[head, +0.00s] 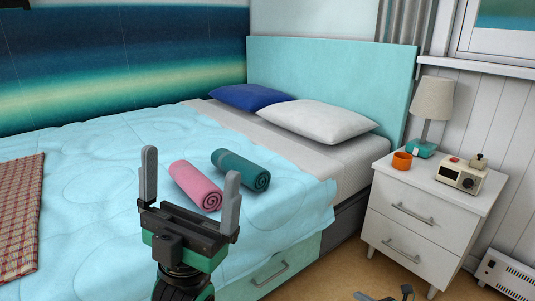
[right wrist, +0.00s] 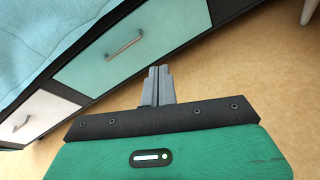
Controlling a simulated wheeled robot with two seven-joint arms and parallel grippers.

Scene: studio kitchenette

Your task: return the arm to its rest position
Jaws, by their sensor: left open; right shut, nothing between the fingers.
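My left gripper (head: 190,167) stands upright in the head view, in front of the bed. Its two grey fingers are spread wide with nothing between them. A pink rolled towel (head: 195,186) shows behind the gap between the fingers. My right gripper (right wrist: 159,72) is shut and empty in the right wrist view. It hangs over the tan floor, beside the bed's drawer fronts. Small grey and green parts at the bottom edge of the head view look like part of my right arm; most of that arm is out of frame.
The bed (head: 100,160) carries a teal rolled towel (head: 238,169), two pillows and a red checked blanket (head: 20,215). A heater (head: 507,273) stands at lower right.

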